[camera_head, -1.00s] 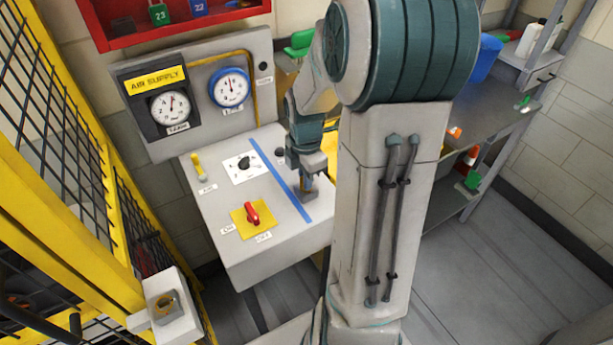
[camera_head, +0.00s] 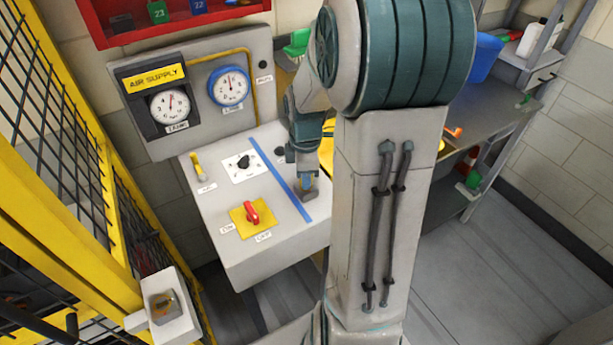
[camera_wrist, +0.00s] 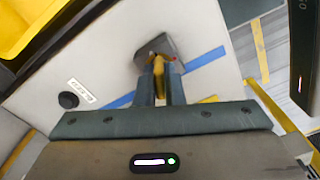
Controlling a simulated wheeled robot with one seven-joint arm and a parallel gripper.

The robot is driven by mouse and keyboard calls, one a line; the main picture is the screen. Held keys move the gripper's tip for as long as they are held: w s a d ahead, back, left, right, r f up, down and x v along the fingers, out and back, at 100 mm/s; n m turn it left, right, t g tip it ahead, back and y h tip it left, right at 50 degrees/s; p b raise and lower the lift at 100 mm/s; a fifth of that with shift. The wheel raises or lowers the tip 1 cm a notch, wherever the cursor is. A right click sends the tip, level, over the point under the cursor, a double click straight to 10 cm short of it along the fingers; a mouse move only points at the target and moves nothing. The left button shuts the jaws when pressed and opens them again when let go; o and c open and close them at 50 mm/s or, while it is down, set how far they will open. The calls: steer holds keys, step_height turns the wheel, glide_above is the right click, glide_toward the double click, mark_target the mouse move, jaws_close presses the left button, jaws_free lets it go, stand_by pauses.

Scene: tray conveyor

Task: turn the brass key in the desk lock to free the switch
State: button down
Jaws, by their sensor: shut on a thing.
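The desk lock (camera_head: 309,194) is a grey block on the sloping desk top, over the blue stripe. It also shows in the wrist view (camera_wrist: 150,48). The brass key (camera_wrist: 158,64) stands in the lock, between my fingertips. My gripper (camera_wrist: 160,84) is shut on the key; in the head view my gripper (camera_head: 304,178) is directly over the lock. The fingers hide part of the key, and I cannot tell its exact angle. A red rotary switch (camera_head: 252,212) sits on a yellow plate at the desk's front left.
A black knob (camera_head: 243,162) on a white plate and a yellow lever (camera_head: 196,165) lie left of the blue stripe (camera_head: 279,178). A gauge panel (camera_head: 205,70) rises behind the desk. A yellow mesh fence (camera_head: 85,190) stands close on the left. Shelving is at the right.

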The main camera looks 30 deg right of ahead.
steer(key=shift+m, duration=0.4)
steer(key=shift+m+b, duration=0.3)
steer(key=shift+m, duration=1.2)
steer(key=shift+m, duration=1.5)
steer(key=shift+b, duration=0.3)
steer(key=shift+m, duration=1.5)
